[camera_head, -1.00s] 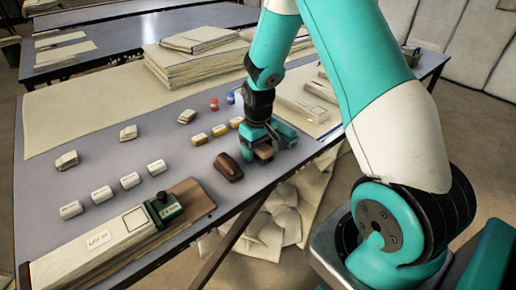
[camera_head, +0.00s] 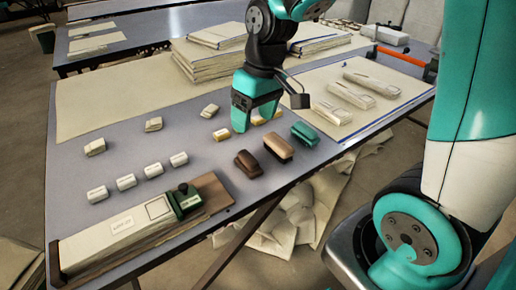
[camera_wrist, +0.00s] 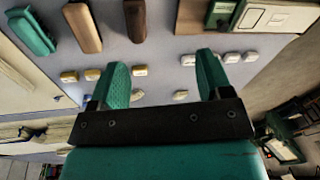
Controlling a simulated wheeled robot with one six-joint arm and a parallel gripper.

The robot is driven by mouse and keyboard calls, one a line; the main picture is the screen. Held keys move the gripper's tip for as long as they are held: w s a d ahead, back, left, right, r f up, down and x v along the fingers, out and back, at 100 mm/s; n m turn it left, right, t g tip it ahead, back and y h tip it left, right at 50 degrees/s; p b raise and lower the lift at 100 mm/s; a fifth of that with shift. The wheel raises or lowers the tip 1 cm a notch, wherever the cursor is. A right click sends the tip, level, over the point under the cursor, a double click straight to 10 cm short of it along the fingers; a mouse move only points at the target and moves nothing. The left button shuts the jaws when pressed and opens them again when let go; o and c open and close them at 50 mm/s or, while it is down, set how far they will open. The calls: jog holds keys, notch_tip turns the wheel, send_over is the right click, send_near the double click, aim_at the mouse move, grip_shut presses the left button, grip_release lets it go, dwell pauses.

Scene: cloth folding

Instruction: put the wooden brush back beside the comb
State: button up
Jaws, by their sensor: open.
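A light brown wooden brush (camera_head: 278,148) lies on the grey table between a dark brown brush-shaped block (camera_head: 248,164) and a green one (camera_head: 304,133). The three sit side by side in a slanted row with small gaps. In the wrist view the wooden brush (camera_wrist: 82,27) is again between the green block (camera_wrist: 32,32) and the dark one (camera_wrist: 135,20). I cannot make out which thing is the comb. My gripper (camera_head: 255,115) is open and empty, above the table behind and left of the brush. Its fingers (camera_wrist: 163,62) are wide apart in the wrist view.
Several small white blocks (camera_head: 126,182) and yellow blocks (camera_head: 221,134) stand in rows left of the brushes. Folded cloth stacks (camera_head: 208,58) stand behind. Crumpled cloth (camera_head: 300,215) lies below.

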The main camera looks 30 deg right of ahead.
jog(key=s+a+r+n+y, duration=0.1)
jog(key=s+a+r+n, duration=0.1)
jog(key=s+a, duration=0.3)
jog(key=s+a+r+n+y, duration=0.1)
jog(key=s+a, duration=0.4)
jog(key=s, duration=0.6)
notch_tip(320, 180, up, 2)
jog(key=shift+a+r+n+g, duration=0.15)
jog(key=shift+a+n+g, duration=0.15)
jog(key=shift+n, duration=0.2)
